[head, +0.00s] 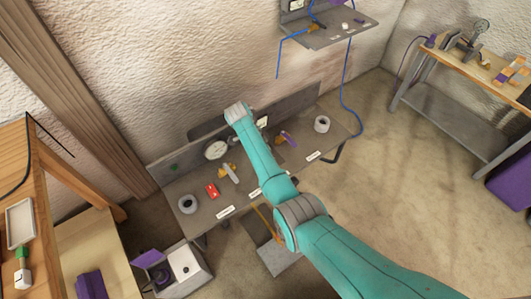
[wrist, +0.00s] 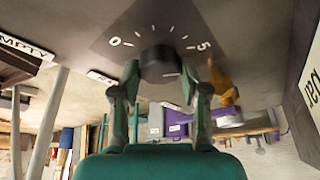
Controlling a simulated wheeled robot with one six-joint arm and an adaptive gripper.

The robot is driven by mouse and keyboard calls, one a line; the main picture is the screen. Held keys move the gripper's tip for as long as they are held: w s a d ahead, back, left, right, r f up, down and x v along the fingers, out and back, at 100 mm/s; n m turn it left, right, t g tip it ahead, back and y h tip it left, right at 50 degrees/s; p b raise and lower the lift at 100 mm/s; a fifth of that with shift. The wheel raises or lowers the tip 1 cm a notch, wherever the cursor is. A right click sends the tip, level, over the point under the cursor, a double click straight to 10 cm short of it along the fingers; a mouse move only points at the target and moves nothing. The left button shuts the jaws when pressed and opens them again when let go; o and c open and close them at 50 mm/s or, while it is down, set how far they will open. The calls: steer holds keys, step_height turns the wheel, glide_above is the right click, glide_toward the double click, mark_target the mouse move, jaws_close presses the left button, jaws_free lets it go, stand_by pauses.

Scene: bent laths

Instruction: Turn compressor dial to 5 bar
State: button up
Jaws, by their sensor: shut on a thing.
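The dial (wrist: 160,61) is a dark round knob on a grey panel (wrist: 225,17) in the wrist view. White ticks arc around its far side, with 0 at the left and 5 at the right. A faint light mark shows on the knob's near side; I cannot read its setting surely. My gripper (wrist: 160,78) has a teal finger on each side of the knob and is shut on it. In the head view my teal arm reaches over the bench, and its wrist (head: 238,113) hides the dial and the fingertips.
The grey bench (head: 190,181) holds a white round gauge (head: 216,150), a red block (head: 211,190), a grey ring (head: 187,203), a purple-handled part (head: 288,138) and a white roll (head: 322,123). A blue hose (head: 346,85) hangs at the right.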

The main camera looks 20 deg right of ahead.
stand_by(0.3)
steer(key=o, duration=1.1)
steer(key=shift+o, duration=0.2)
steer(key=v, duration=1.2)
